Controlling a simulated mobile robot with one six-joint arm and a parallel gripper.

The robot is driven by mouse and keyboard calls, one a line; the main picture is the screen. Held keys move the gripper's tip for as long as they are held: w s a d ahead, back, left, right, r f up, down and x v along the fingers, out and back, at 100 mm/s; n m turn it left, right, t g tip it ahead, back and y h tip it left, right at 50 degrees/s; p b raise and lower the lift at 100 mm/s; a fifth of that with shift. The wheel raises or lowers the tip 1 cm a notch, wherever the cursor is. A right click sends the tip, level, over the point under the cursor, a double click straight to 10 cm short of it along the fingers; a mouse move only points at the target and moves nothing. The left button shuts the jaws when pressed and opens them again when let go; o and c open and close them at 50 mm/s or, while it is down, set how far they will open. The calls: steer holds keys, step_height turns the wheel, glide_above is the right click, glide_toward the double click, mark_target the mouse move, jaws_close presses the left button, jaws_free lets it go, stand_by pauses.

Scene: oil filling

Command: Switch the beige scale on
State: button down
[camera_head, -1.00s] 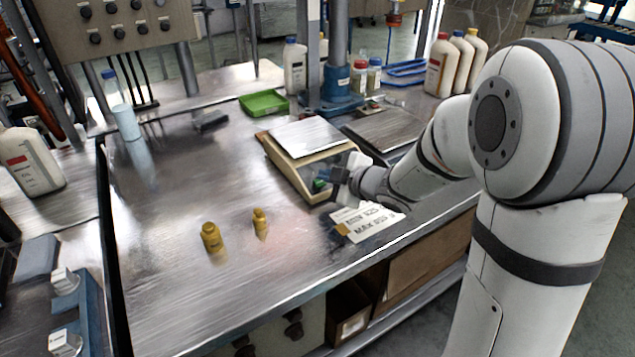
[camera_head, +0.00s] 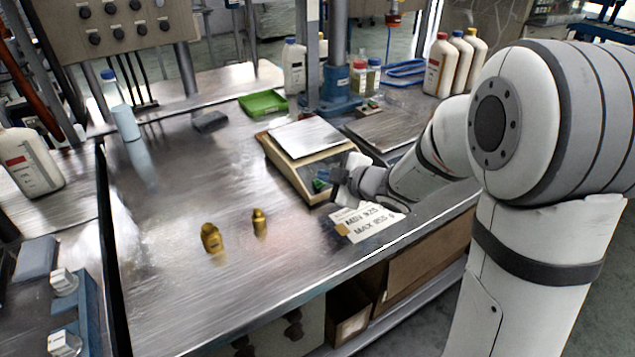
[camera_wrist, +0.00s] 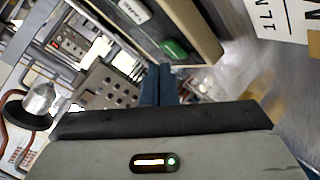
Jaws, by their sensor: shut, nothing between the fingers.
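The beige scale (camera_head: 288,178) stands on the metal bench with a bare silver weighing plate on top. Its front panel, facing the bench's front edge, carries a green button, partly hidden by my gripper in the head view. In the wrist view, the scale's beige casing (camera_wrist: 196,22) runs across the top, with the green button (camera_wrist: 175,48) and a white labelled part (camera_wrist: 133,10) on its dark panel. My gripper (camera_head: 334,185) is at the scale's front right. Its blue fingers (camera_wrist: 158,72) are shut and empty, their tips close to the green button; I cannot tell if they touch it.
A paper label (camera_head: 365,222) lies in front of the scale. Two small brass-coloured weights (camera_head: 211,238) stand on the bench to the left. A green tray (camera_head: 263,102) and a blue stand base (camera_head: 338,100) are behind. The bench's middle left is clear.

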stand_by(0.4)
steer(key=shift+w+a+f+b, duration=0.1)
steer(key=shift+w+f+b, duration=0.1)
steer(key=shift+f+b, duration=0.2)
steer(key=shift+f, duration=0.3)
stand_by(0.4)
steer(key=shift+s+r+p, duration=0.15)
steer(key=shift+r+p, duration=0.3)
steer(key=shift+r, duration=0.3)
steer(key=shift+s+d+r+p, duration=0.25)
steer(key=shift+s+r+p, duration=0.05)
steer(key=shift+r+p, duration=0.6)
steer(key=shift+s+d+r+p, duration=0.2)
steer(key=shift+s+r+p, duration=0.1)
steer(key=shift+r+p, duration=0.6)
steer(key=shift+s+d+r+p, duration=0.3)
steer(key=shift+r+p, duration=0.45)
steer(key=shift+r, duration=0.2)
